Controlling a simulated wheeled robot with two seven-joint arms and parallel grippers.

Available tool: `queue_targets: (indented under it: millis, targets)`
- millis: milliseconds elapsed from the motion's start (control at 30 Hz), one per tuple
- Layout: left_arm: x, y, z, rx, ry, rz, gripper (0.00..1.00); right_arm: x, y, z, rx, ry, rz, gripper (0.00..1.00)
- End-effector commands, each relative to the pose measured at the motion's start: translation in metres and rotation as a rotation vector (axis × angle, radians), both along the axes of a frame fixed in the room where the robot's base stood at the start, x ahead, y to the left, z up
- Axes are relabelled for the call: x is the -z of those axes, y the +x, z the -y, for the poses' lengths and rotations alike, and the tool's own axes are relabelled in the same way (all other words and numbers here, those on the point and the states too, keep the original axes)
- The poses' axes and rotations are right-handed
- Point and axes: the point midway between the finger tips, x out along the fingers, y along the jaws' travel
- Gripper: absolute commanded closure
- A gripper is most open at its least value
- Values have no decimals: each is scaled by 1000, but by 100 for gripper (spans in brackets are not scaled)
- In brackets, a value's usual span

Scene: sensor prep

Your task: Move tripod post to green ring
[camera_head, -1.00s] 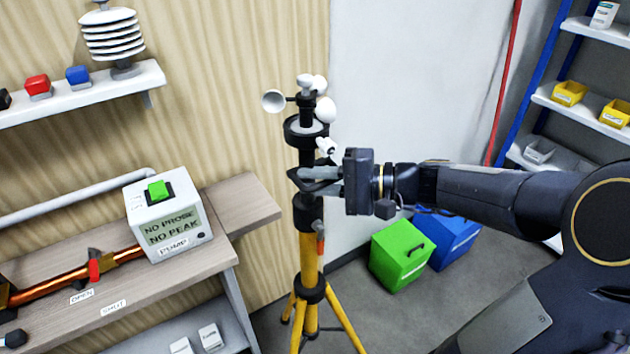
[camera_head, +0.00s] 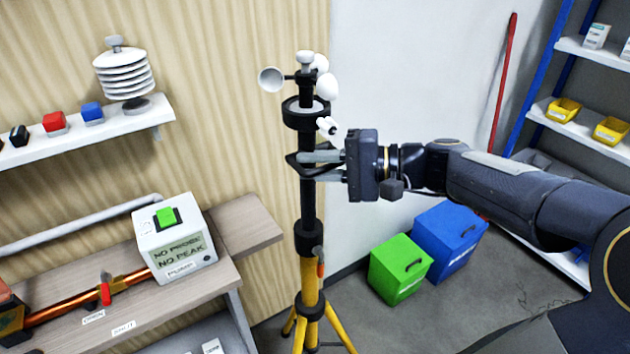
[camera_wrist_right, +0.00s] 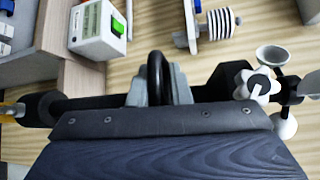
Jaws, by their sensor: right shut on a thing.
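The tripod post (camera_head: 307,202) is a black upright pole on a yellow tripod (camera_head: 309,285), with white anemometer cups (camera_head: 270,79) at its top. My right gripper (camera_head: 318,166) comes in from the right and is shut on the post, below its black ring-shaped collar (camera_head: 304,114). In the right wrist view the gripper's grey fingers (camera_wrist_right: 160,85) are at a black loop in front of the black post (camera_wrist_right: 95,104). The inner finger contact is partly hidden. I see no green ring in either view. My left gripper is out of view.
A bench at left carries a white pump box (camera_head: 174,240) with a green button. A wall shelf (camera_head: 85,133) is above it. Green (camera_head: 398,270) and blue (camera_head: 446,242) boxes stand on the floor behind my right arm. A shelf rack (camera_head: 575,110) is at right.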

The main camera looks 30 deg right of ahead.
Motion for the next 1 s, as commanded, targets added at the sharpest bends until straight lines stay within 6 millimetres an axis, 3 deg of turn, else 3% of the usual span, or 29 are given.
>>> queue_targets:
  millis: [33, 100, 300, 500, 700, 1000]
  targets:
    - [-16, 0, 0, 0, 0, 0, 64, -27, 0, 0, 0, -4, 12, 100]
    - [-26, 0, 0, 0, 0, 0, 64, -47, 0, 0, -1, -4, 13, 100]
    - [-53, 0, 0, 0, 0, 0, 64, -99, 0, 0, 0, -4, 14, 100]
    - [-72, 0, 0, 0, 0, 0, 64, -138, 0, 0, 0, -2, 12, 100]
    - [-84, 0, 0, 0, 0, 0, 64, -161, 0, 1, 1, -2, 11, 100]
    - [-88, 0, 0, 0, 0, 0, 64, -170, 0, 1, 1, -2, 9, 100]
